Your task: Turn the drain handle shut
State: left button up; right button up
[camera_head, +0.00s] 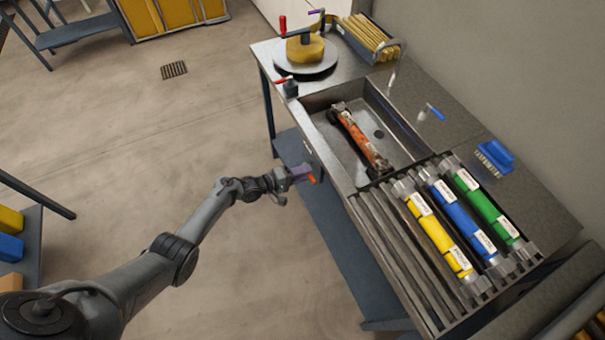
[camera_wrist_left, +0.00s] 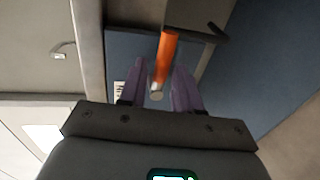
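The drain handle (camera_head: 311,178) is an orange lever beside the front side of the sink bench. In the left wrist view the orange handle (camera_wrist_left: 167,52) runs down between my purple fingers, with a pale grey end near the palm. My left gripper (camera_head: 301,173) reaches it from the left, below the bench top. In the wrist view the left gripper (camera_wrist_left: 160,68) looks open, with a finger on each side of the handle and small gaps showing. The handle's mount is mostly hidden in the head view. My right gripper is not in view.
The sink (camera_head: 395,140) holds a dirty orange cylinder (camera_head: 362,138). Yellow (camera_head: 440,238), blue (camera_head: 462,220) and green (camera_head: 487,207) cylinders lie on the rack to the right. A dark bent bar (camera_wrist_left: 200,37) is near the handle.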

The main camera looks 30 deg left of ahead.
pick_arm(q)
jog(key=shift+o, duration=0.6)
jog(key=p+v, duration=0.3)
jog(key=v, duration=0.8)
jog(key=shift+d+f, duration=0.1)
